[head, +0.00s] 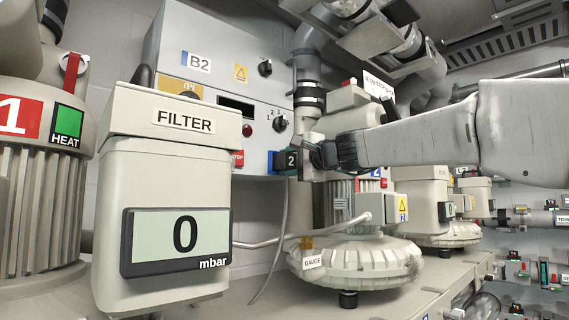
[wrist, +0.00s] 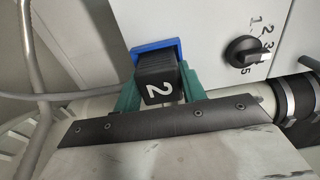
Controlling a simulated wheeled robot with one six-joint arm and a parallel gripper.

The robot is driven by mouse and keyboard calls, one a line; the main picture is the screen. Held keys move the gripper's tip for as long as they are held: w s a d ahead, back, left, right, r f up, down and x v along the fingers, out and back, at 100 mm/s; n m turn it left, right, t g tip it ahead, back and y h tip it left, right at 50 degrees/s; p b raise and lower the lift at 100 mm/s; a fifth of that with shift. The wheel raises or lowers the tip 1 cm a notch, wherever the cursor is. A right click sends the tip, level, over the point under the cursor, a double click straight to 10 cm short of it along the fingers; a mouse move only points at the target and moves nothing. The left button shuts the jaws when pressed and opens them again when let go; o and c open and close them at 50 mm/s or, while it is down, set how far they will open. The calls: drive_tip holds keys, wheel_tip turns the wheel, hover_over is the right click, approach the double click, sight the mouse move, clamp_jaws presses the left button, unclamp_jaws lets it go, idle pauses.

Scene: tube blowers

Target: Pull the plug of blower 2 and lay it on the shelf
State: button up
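The plug of blower 2 (wrist: 160,85) is a black block with a white 2. It sits against a blue socket (wrist: 157,48) on the grey cabinet; I cannot see whether a gap lies between them. In the head view the plug (head: 291,160) and blue socket (head: 273,161) are at the cabinet's lower right. My gripper (wrist: 162,88) has its green fingers on both sides of the plug, apparently touching it. In the head view my gripper (head: 305,158) reaches in from the right. Blower 2 (head: 340,262) stands just below. A beige shelf (head: 440,275) runs under the blowers.
The filter box (head: 166,180) with its 0 mbar display stands close at left. Cabinet B2 (head: 215,45) carries a rotary switch (wrist: 245,52) beside the socket. Pipes and another blower (head: 445,235) are at right.

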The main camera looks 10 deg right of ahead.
sight(291, 161)
drive_tip(key=c, duration=0.6)
drive_tip(key=shift+s+d, duration=0.1)
drive_tip(key=shift+v, duration=2.95)
drive_tip(key=v, duration=1.6)
drive_tip(key=s+a, duration=0.7)
drive_tip(key=a, duration=0.3)
idle(0.6)
